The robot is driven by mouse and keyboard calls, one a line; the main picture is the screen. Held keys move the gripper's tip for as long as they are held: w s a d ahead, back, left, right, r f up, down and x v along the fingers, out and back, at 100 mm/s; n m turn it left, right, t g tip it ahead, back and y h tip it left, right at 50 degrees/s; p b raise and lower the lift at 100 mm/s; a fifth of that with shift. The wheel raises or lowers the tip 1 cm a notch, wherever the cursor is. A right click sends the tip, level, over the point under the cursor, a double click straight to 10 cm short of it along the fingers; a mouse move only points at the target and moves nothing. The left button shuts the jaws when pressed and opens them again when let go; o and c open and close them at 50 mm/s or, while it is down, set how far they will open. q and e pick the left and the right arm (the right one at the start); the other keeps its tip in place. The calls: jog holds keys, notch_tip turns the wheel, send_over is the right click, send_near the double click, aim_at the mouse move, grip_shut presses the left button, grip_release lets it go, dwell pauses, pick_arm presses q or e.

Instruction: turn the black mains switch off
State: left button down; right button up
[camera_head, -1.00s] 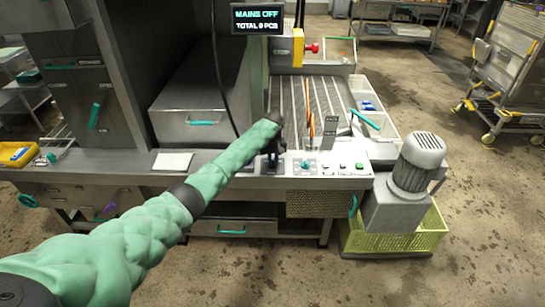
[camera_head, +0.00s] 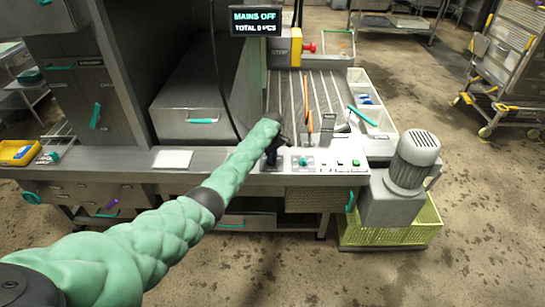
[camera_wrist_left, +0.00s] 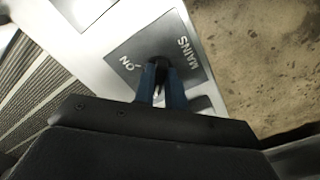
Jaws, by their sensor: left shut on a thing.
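The black mains switch (camera_wrist_left: 161,65) sits on a dark plate (camera_wrist_left: 140,46) marked "MAINS" and "ON" in the left wrist view. My left gripper (camera_wrist_left: 161,75) is shut on the switch, its two blue-grey fingers on either side of it. The fingers hide most of the switch, so its exact angle is hard to tell. In the head view my left gripper (camera_head: 271,157) is at the front panel, and the switch is hidden behind it. The display (camera_head: 256,22) reads "MAINS OFF" and "TOTAL 0 PCS". My right gripper is not in view.
A teal knob (camera_head: 303,161) and a green button (camera_head: 356,162) are on the panel just right of my gripper. A motor (camera_head: 413,158) stands at the panel's right end above a yellow-green crate (camera_head: 400,232). A white sheet (camera_head: 173,159) lies left of the gripper.

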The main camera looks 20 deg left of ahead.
pick_arm(q)
jog(key=shift+w+r, duration=0.1)
jog(key=shift+r, duration=0.05)
jog(key=c, duration=1.7)
grip_release()
jog(key=shift+c, duration=0.2)
jog(key=o, duration=0.3)
jog(key=shift+a, duration=0.1)
